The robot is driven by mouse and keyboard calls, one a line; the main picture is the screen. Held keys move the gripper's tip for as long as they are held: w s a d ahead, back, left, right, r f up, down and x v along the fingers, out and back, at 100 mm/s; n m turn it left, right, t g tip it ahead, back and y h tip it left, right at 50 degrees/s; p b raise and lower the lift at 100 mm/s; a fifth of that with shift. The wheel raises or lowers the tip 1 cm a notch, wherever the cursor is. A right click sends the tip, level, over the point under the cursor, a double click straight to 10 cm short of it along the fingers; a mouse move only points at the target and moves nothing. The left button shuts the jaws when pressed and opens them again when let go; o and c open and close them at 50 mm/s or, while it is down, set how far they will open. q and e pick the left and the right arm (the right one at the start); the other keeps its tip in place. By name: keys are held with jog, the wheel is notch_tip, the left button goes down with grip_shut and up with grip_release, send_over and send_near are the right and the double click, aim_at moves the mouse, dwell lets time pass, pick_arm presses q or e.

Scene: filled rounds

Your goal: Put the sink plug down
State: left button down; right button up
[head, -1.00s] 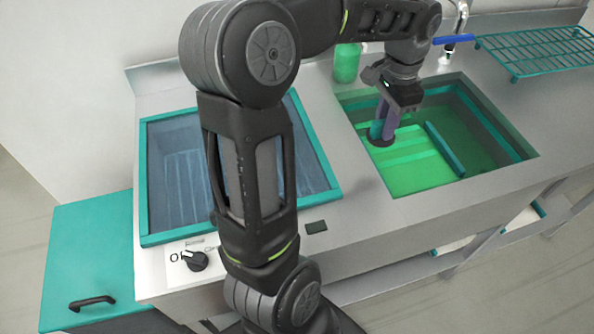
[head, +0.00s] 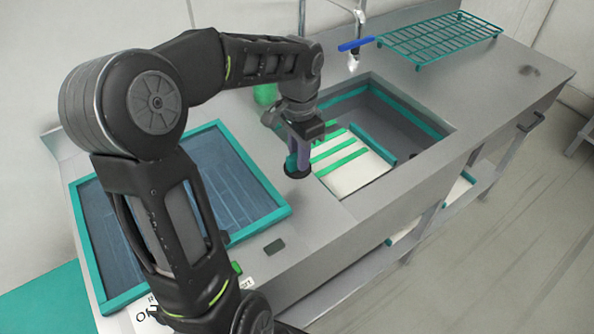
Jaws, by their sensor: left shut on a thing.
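The sink plug (head: 297,172) is a dark round disc at the lower end of my left gripper's purple and teal fingers. My left gripper (head: 299,155) is shut on it and points down. In the picture the plug lies over the steel strip left of the sink (head: 440,141). I cannot tell whether it touches the steel. The sink shows no green liquid now; a white panel with green stripes (head: 352,175) lies in it. My right gripper is not in view.
A teal-rimmed basin with a blue surface (head: 262,187) is at left, partly behind my left arm. A green cup (head: 265,94) stands behind my wrist. A tap with a blue lever (head: 355,44) and a teal wire rack (head: 425,45) are at the back. The right counter is clear.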

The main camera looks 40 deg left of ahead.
pick_arm(q)
jog(key=shift+f, duration=0.9)
jog(key=shift+f+p, duration=0.3)
jog(key=shift+f, duration=1.6)
jog(key=shift+f, duration=0.25)
jog(key=c, duration=1.3)
grip_release()
jog(key=shift+r, duration=0.1)
notch_tip(320, 180, up, 12)
jog(key=shift+r+b, duration=0.2)
jog(key=shift+b, duration=0.25)
